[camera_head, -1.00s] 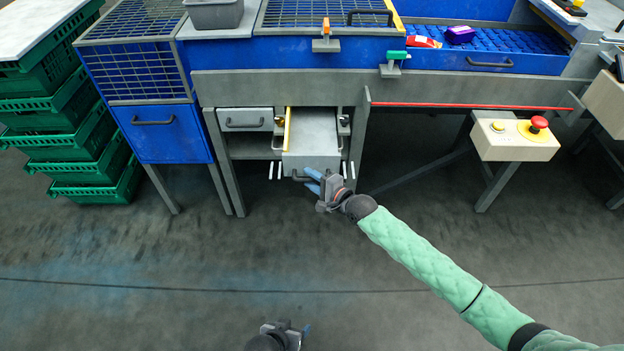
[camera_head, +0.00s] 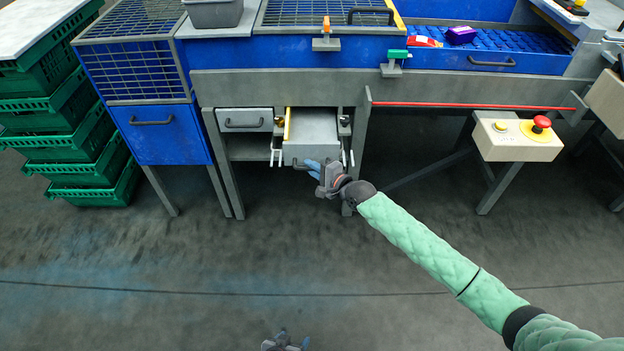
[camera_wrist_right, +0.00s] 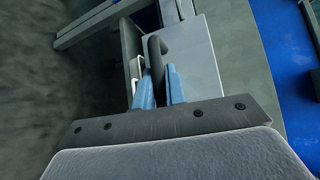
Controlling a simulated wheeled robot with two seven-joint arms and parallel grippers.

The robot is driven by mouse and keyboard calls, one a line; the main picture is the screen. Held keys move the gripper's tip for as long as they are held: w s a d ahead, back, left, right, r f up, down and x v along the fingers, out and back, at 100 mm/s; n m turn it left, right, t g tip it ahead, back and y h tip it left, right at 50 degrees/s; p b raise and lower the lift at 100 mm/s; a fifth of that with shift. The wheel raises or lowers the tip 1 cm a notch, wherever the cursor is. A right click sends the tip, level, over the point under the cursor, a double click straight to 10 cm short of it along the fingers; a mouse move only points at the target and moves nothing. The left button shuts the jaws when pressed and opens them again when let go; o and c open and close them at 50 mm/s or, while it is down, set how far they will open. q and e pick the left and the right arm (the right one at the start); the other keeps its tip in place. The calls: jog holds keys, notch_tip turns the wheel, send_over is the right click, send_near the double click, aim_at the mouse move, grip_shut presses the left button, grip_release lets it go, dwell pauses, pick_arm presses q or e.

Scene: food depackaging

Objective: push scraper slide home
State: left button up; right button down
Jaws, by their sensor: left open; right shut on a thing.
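The scraper slide (camera_head: 312,128) is a grey flat-topped drawer under the machine's front beam, sticking partly out of its bay. Its dark handle (camera_head: 301,164) is on the front face. My right gripper (camera_head: 312,166) is at the slide's front, its blue fingers shut on the handle. In the right wrist view the curved handle (camera_wrist_right: 156,54) stands between the blue fingers (camera_wrist_right: 160,88), with the slide's pale top (camera_wrist_right: 203,62) behind it. My left gripper (camera_head: 285,340) is low at the bottom edge of the head view, away from the slide; its fingers are small there.
A closed grey drawer (camera_head: 245,119) is left of the slide, and a yellow strip (camera_head: 287,124) runs along the slide's left side. White prongs (camera_head: 275,157) flank the front. A control box with a red button (camera_head: 541,123) stands right. The floor in front is clear.

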aim_at(311, 139)
jog(key=w+b, duration=0.3)
jog(key=w, duration=0.4)
jog(key=shift+w+f+b, duration=0.15)
jog(key=shift+b, duration=0.2)
pick_arm(q)
jog(key=shift+f+b, duration=1.35)
jog(key=shift+f, duration=2.45)
pick_arm(e)
jog(key=shift+w, duration=2)
jog(key=shift+w+b, duration=0.45)
jog(key=shift+w, duration=0.2)
pick_arm(q)
jog(key=w+r+t, duration=0.4)
jog(key=w+r, duration=0.4)
jog(key=r, duration=0.2)
jog(key=shift+w+d+r+h, duration=0.2)
jog(key=shift+d+h, duration=0.1)
jog(key=shift+d, duration=0.15)
pick_arm(e)
jog(key=c, duration=1.5)
grip_release()
jog(key=shift+o, duration=0.2)
